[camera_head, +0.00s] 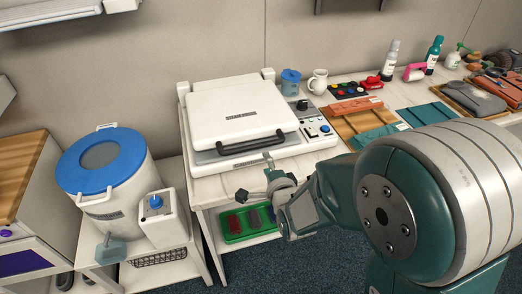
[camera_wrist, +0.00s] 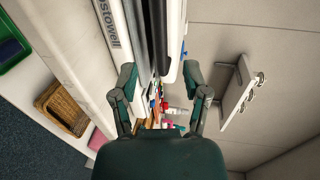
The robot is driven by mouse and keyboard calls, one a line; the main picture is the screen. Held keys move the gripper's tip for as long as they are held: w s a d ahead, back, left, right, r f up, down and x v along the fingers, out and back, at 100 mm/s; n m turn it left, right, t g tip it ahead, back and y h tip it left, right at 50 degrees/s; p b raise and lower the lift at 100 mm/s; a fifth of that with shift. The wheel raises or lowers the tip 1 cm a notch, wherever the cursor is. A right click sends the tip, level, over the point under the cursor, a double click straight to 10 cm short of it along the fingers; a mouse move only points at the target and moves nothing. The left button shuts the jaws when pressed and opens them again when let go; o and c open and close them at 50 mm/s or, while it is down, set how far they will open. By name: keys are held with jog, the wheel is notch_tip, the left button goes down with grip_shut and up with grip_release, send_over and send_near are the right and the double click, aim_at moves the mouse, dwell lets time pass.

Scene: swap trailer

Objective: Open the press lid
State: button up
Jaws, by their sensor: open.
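The white press (camera_head: 210,158) stands on the white bench with its white lid (camera_head: 235,105) down. A black bar handle (camera_head: 252,144) runs along the lid's front edge. My gripper (camera_head: 257,177) is open and empty, in front of and slightly below the handle. In the wrist view, my gripper's two fingers (camera_wrist: 160,76) are spread apart. The handle (camera_wrist: 157,35) appears as a dark bar ahead, lined up between them. I cannot tell how far it lies from the fingertips, but no contact shows.
A control panel (camera_head: 316,127) with knobs sits right of the lid. A blue cup (camera_head: 290,84) and white jug (camera_head: 318,82) stand behind it. A green tray (camera_head: 236,236) lies on the shelf below. A blue-lidded white bucket (camera_head: 120,205) stands left.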

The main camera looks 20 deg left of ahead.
aim_at(259, 147)
jog(key=x, duration=0.9)
jog(key=shift+w+d+f, duration=0.1)
jog(key=shift+w+d, duration=0.05)
jog(key=shift+w, duration=0.2)
jog(key=shift+a+f, duration=0.15)
jog(key=shift+a, duration=0.6)
jog(key=c, duration=0.5)
jog(key=shift+d, duration=0.15)
grip_shut()
jog(key=shift+d, duration=0.15)
